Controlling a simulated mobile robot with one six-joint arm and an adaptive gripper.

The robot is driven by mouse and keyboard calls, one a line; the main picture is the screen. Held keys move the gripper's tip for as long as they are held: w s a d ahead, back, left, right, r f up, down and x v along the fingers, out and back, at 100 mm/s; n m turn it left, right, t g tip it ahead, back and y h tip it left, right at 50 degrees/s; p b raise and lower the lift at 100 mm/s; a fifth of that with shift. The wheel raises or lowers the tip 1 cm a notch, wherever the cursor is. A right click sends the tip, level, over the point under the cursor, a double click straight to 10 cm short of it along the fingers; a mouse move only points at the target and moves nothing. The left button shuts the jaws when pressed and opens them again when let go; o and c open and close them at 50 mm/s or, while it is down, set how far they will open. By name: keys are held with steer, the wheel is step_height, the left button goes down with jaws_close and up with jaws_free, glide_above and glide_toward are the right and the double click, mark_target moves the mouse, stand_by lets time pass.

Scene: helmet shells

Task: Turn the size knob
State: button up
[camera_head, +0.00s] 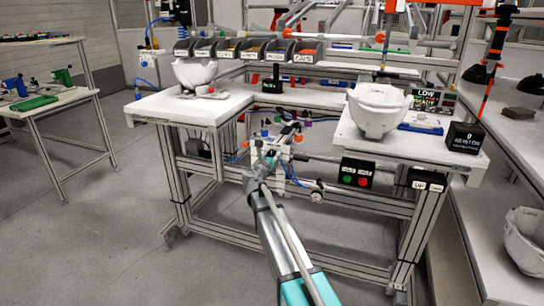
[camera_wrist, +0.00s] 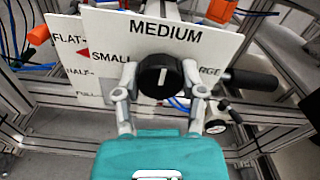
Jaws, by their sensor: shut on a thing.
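The size knob (camera_wrist: 160,76) is round and black with a white pointer line that stands nearly upright, toward the word MEDIUM. It sits on a white size plate (camera_wrist: 213,52) marked SMALL at its left, MEDIUM at the top and a partly covered word ending in RGE at its right. My gripper (camera_wrist: 160,84) has one finger on each side of the knob, closed on it. In the head view my gripper (camera_head: 272,152) reaches under the workbench edge, and the knob cannot be made out there.
A second white plate (camera_wrist: 67,50) with FLAT, HALF and FULL marks and a red pointer is behind at left. A black handle (camera_wrist: 250,80) sticks out right of the knob. White helmet shells (camera_head: 378,108) stand on the benches. A button box (camera_head: 357,172) hangs at right.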

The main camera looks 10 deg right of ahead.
steer(key=m, duration=0.8)
steer(key=shift+m, duration=0.4)
steer(key=m, duration=0.4)
steer(key=shift+m, duration=2)
steer(key=o, duration=1.1)
steer(key=shift+o, duration=0.2)
